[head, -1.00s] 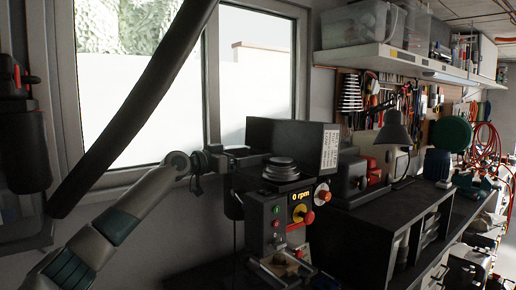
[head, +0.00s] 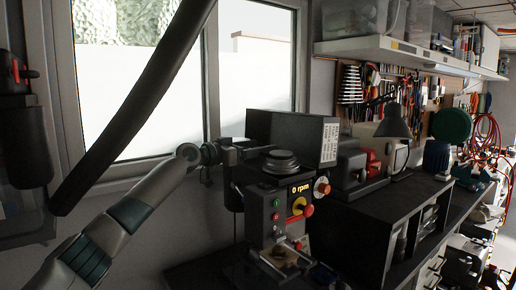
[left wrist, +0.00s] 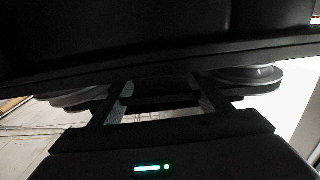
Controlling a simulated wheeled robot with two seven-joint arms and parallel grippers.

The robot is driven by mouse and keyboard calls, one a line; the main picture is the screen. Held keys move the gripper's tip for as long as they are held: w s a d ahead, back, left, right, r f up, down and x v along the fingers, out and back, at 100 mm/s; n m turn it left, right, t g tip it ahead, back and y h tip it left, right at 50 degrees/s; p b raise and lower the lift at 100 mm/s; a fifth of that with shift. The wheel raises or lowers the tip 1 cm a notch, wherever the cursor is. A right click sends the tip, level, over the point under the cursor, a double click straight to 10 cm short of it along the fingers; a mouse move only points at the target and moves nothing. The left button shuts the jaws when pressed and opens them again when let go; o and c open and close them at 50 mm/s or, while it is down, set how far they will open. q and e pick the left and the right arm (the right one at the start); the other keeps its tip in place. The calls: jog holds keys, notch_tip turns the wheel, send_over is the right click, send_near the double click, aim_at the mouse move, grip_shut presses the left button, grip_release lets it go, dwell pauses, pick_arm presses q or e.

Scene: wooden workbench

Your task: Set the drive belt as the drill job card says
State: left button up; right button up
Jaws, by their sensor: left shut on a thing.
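The drill press (head: 282,212) stands at the centre of the head view, its display (head: 298,188) reading 0 rpm. Its black belt cover (head: 275,127) stands raised, with a white chart (head: 329,145) on its side. A stepped pulley (head: 282,161) shows below it. My left gripper (head: 229,154) reaches in from the left at pulley height. In the left wrist view, its fingers (left wrist: 160,98) are between two pulleys, one on the left (left wrist: 75,98) and one on the right (left wrist: 248,75). It is shut on a dark band that looks like the drive belt; detail is lost in shadow.
A dark bench (head: 372,209) with a desk lamp (head: 391,125) and machines stands to the right. A shelf (head: 400,52) with bins hangs above. The window (head: 255,75) is behind the drill. I cannot make out the job card.

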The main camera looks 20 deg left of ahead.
aim_at(257, 163)
pick_arm(q)
notch_tip(257, 163, down, 4)
jog(key=shift+r+b, duration=0.2)
jog(key=shift+b, duration=1.05)
jog(key=shift+f, duration=0.15)
jog(key=o, duration=1.5)
jog(key=shift+s+a, duration=0.1)
